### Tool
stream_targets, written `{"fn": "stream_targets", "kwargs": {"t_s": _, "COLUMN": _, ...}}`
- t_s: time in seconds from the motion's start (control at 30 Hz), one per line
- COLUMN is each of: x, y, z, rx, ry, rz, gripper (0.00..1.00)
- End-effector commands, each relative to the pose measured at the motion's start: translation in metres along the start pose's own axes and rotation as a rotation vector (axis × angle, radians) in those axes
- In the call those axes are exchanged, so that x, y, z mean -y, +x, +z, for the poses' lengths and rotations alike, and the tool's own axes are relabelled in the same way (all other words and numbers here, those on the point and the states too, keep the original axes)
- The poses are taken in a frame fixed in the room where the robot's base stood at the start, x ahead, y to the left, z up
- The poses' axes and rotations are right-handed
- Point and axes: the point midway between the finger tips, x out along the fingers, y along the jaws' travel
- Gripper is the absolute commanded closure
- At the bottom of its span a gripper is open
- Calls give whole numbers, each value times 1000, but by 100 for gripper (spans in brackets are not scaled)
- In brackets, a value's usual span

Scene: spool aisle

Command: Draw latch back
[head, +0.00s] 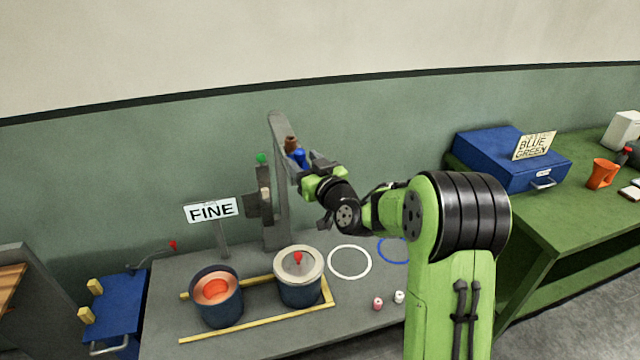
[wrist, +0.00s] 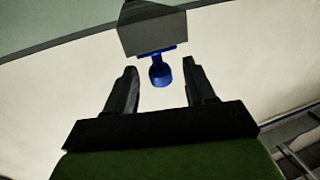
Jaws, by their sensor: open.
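A blue knob (head: 300,158) with a short stem sits near the top of a grey post (head: 279,190). I cannot tell for certain that it is the latch. In the wrist view the blue knob (wrist: 160,74) sticks out from a grey block (wrist: 152,32), between and slightly beyond my fingers. My gripper (head: 313,170) is open beside the knob in the head view, and its fingers (wrist: 160,88) show a gap on both sides of the knob. No contact is visible. A brown piece (head: 291,143) sits just above the knob.
A green knob (head: 262,158) tops a grey upright left of the post. Below stand an open pot with a glowing orange inside (head: 216,296) and a lidded pot (head: 298,276) within yellow rails. A FINE sign (head: 211,210) stands behind. A blue cabinet (head: 505,160) is right.

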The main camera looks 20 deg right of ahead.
Motion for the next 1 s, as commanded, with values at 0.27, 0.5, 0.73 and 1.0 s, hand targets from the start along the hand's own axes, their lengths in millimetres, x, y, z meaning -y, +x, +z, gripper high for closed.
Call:
{"fn": "stream_targets", "kwargs": {"t_s": 0.27, "x": -2, "y": -80, "z": 7, "rx": -1, "ry": -1, "rz": 7, "gripper": 45}}
{"fn": "stream_targets", "kwargs": {"t_s": 0.5, "x": 0, "y": -113, "z": 4, "rx": -1, "ry": 1, "rz": 2, "gripper": 45}}
{"fn": "stream_targets", "kwargs": {"t_s": 0.73, "x": 0, "y": -114, "z": 2, "rx": 0, "ry": 1, "rz": 0, "gripper": 45}}
{"fn": "stream_targets", "kwargs": {"t_s": 1.0, "x": 17, "y": -116, "z": 3, "rx": 40, "ry": -19, "rz": -39, "gripper": 45}}
